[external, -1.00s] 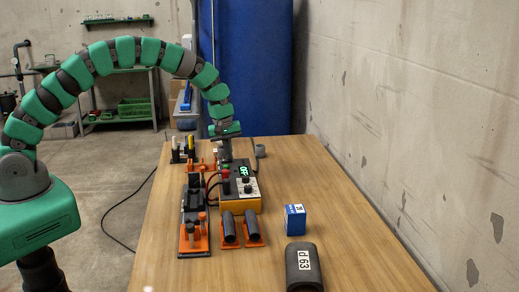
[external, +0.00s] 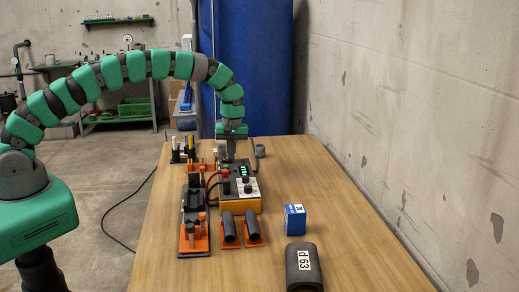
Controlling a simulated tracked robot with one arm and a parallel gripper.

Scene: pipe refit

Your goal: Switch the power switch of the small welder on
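The small welder (external: 246,204) stands on the table, with an orange-yellow lower body, a grey sloped panel with dark knobs, and a dark upper part. Its display (external: 243,171) is lit green; the characters are too small to read. My gripper (external: 231,157) points down from above at the back of the welder, just behind and left of the display. Its fingertips are small and dark against the welder, so I cannot tell whether they are open or touch it. I cannot make out the power switch; my gripper may cover it.
A black-and-orange clamp fixture (external: 194,215) stands left of the welder. Two dark pipe pieces on orange holders (external: 230,229) are in front. The table's right side is mostly free.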

